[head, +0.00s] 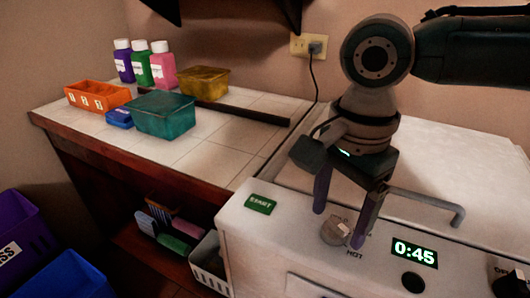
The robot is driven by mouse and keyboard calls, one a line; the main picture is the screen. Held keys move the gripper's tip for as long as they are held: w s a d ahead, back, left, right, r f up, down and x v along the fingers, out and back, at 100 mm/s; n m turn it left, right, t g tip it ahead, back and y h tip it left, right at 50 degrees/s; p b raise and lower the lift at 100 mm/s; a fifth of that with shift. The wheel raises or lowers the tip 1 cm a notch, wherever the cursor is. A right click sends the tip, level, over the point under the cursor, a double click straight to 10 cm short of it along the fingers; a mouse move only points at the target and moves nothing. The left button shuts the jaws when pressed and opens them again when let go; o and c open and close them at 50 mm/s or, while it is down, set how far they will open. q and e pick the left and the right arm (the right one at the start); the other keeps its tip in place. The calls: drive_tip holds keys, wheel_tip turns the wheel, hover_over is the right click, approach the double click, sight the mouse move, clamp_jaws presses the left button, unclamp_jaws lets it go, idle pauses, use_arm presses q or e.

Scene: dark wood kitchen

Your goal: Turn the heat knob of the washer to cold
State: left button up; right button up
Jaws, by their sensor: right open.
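The white washer (265,226) fills the lower right of the head view. Its heat knob (334,231) is a small pale round dial on the sloped front panel, with the word HOT printed at its lower right. Any other label around the knob is hidden or too small to read. My right gripper (340,228) points down over the panel with its two dark purple fingers apart, one on each side of the knob. I cannot tell whether the fingers touch the knob. My left gripper is not in view.
A green START button (260,204), a display reading 0:45 (414,253) and a black knob (510,284) sit on the panel. A bent lid handle (430,202) rises close right of my fingers. A tiled counter (215,124) with bottles and boxes stands left.

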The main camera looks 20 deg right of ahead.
drive_tip(key=shift+f, duration=0.45)
drive_tip(key=shift+r, duration=0.1)
clamp_jaws()
